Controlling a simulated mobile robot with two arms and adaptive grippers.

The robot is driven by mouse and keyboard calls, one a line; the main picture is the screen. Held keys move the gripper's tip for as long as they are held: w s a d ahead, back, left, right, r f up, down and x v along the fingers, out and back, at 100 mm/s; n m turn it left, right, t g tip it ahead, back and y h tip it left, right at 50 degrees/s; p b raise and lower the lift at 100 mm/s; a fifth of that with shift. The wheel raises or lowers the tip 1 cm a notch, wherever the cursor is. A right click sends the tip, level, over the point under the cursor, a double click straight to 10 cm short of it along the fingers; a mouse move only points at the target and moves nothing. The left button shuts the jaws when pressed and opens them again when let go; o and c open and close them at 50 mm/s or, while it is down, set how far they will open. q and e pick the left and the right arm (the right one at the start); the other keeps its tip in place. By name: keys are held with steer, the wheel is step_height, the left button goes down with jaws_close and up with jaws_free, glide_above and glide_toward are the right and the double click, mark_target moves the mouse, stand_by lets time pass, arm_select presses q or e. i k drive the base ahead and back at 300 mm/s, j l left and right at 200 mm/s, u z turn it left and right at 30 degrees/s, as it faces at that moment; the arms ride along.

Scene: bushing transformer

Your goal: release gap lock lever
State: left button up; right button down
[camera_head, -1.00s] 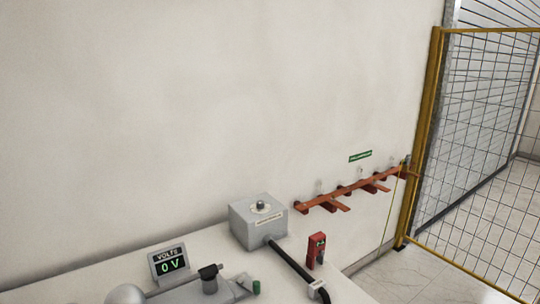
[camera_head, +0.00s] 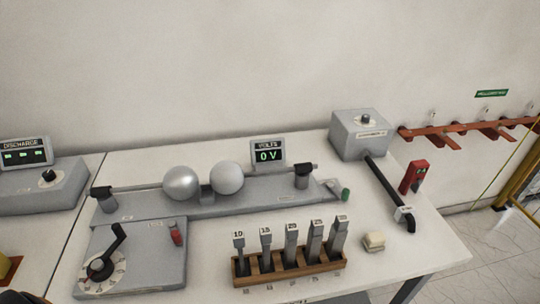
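The sphere gap stands on a long grey base (camera_head: 240,202) on the bench. Its two grey balls, the left ball (camera_head: 181,183) and the right ball (camera_head: 227,177), sit close together on a horizontal rod. A small red lever (camera_head: 176,235) stands on the grey box at the front left, beside a black crank (camera_head: 108,253) on a round dial. A green-tipped part (camera_head: 345,194) is at the base's right end. I cannot tell from labels which part is the gap lock lever. Neither of my grippers is clearly in view.
A volts display (camera_head: 267,154) reads 0 V. A wooden rack (camera_head: 290,272) of numbered gauge blocks stands in front. A discharge panel (camera_head: 40,180) is at left. At right are a grey box (camera_head: 361,135), black rod (camera_head: 388,190) and red device (camera_head: 414,177).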

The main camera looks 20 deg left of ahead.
mark_target(177, 236)
steer(key=u, duration=1.55)
steer(key=k+j, duration=0.15)
steer(key=k, duration=0.15)
steer(key=k+j+u, duration=0.1)
steer(key=k+j, duration=0.1)
steer(key=k, duration=0.1)
